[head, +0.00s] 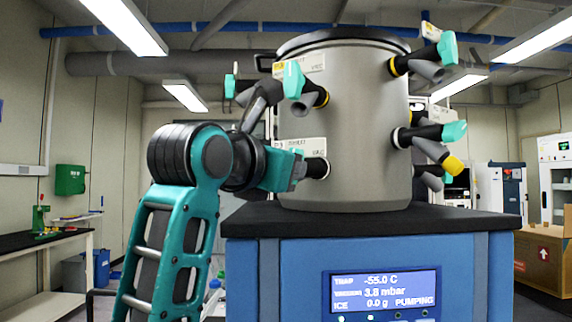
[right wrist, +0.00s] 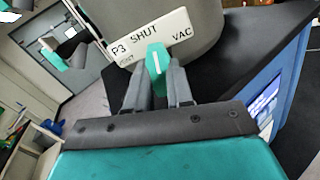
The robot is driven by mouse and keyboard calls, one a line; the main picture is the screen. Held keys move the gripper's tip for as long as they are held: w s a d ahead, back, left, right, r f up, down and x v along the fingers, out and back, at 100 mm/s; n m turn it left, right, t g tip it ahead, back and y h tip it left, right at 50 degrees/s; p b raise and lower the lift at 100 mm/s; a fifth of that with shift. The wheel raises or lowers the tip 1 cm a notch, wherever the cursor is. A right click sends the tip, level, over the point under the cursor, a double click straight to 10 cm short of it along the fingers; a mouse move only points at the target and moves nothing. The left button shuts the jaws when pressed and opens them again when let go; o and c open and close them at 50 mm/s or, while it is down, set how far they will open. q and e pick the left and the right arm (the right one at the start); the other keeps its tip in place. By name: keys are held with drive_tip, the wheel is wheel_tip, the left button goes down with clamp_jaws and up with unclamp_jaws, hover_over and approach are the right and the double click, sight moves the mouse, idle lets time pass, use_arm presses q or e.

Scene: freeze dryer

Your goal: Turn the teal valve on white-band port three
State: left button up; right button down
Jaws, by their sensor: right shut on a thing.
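The port-three label plate (right wrist: 125,48) reads P3, SHUT and VAC in the right wrist view. The teal valve (right wrist: 157,62) sits just below the plate there, its pale line nearly upright in the picture. My right gripper (right wrist: 157,88) is shut on the valve, a dark finger on each side. In the head view the right gripper (head: 296,168) is at the white-band port (head: 317,168) low on the steel drum's left side; its fingers hide the valve. The P3 plate (head: 308,146) is just above. My left gripper is in neither view.
The steel drum (head: 345,120) stands on a black-topped blue cabinet whose display (head: 384,291) reads PUMPING. A yellow-band port with a teal valve (head: 293,80) is right above my gripper. Several more valved ports stick out on the drum's right, one with a yellow end (head: 453,164).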

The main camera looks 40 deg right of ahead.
drive_tip(key=shift+n, duration=1.3)
drive_tip(key=c, duration=1)
unclamp_jaws()
drive_tip(key=shift+s, duration=0.1)
drive_tip(key=b+v, duration=0.1)
drive_tip(key=v, duration=1.1)
drive_tip(key=shift+a, duration=0.4)
drive_tip(key=shift+s, duration=0.1)
